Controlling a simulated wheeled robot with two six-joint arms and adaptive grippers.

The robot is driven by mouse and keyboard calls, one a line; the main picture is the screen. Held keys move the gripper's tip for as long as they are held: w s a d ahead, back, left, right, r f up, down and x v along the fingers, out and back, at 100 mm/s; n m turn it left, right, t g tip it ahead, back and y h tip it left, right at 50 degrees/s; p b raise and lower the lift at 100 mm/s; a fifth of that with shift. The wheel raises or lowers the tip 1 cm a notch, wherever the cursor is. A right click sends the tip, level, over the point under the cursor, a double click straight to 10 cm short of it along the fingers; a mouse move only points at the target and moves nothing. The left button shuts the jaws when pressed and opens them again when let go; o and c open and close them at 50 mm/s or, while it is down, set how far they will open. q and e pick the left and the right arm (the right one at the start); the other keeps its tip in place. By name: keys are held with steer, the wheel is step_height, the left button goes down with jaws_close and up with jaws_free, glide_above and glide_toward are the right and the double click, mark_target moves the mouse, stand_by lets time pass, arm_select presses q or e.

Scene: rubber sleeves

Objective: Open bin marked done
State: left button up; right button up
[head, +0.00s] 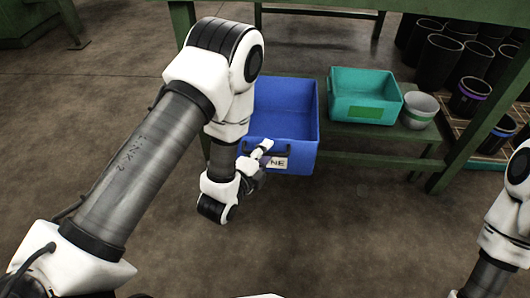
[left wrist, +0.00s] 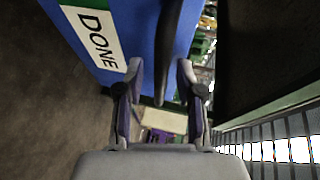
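The blue bin (head: 300,128) sits at the left end of the low green shelf. Its front carries a white label, partly hidden in the head view, that reads DONE in the left wrist view (left wrist: 95,38). A dark handle (left wrist: 170,45) stands out from the bin's front. My left gripper (head: 262,155) is at the bin's front, beside the label. In the left wrist view its two fingers (left wrist: 160,80) are apart, with the handle between them and a gap visible on the left side. My right gripper is out of view; only part of my right arm shows.
A teal bin (head: 345,98) with a green label stands right of the blue bin, then a pale pot (head: 420,106). Several black cylinders (head: 438,60) stand at the right. The table above has a green frame (head: 480,130). The floor in front (head: 360,235) is clear.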

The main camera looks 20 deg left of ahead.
arm_select(q)
steer(key=shift+s, duration=0.1)
steer(key=d+v, duration=0.1)
steer(key=v, duration=0.6)
steer(key=shift+s+a, duration=0.2)
steer(key=shift+a, duration=0.3)
